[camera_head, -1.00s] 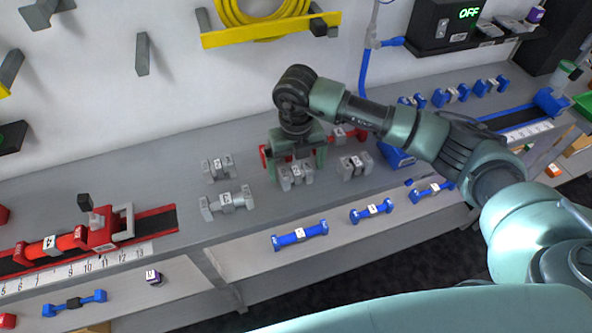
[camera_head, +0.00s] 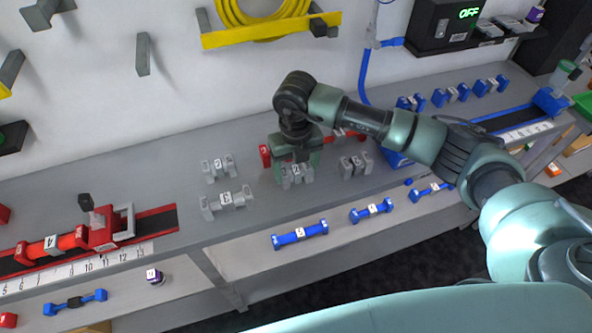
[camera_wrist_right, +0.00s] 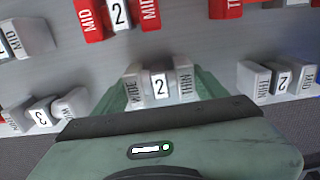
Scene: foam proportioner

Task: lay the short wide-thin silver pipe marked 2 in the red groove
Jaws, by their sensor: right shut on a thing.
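The short silver pipe marked 2 (camera_head: 297,176) is at the middle of the grey bench. In the right wrist view its ends read WIDE and THIN (camera_wrist_right: 160,84). My right gripper (camera_head: 298,172) is over it, pointing down, with its green fingers shut on its two sides. The pipe appears to be at bench level; I cannot tell whether it touches the bench. The red groove (camera_head: 158,222) is at the left, a dark channel with red edges and a ruler in front. A red pipe marked 4 (camera_head: 50,243) lies in it. My left gripper is not in view.
Other silver pipes stand close by: one marked 2 (camera_head: 218,167), one marked 3 (camera_head: 228,202) and one at the right (camera_head: 356,165). Red pipes are behind my gripper. A red clamp block (camera_head: 100,232) sits on the groove. Blue pipes (camera_head: 300,235) lie on the lower front shelf.

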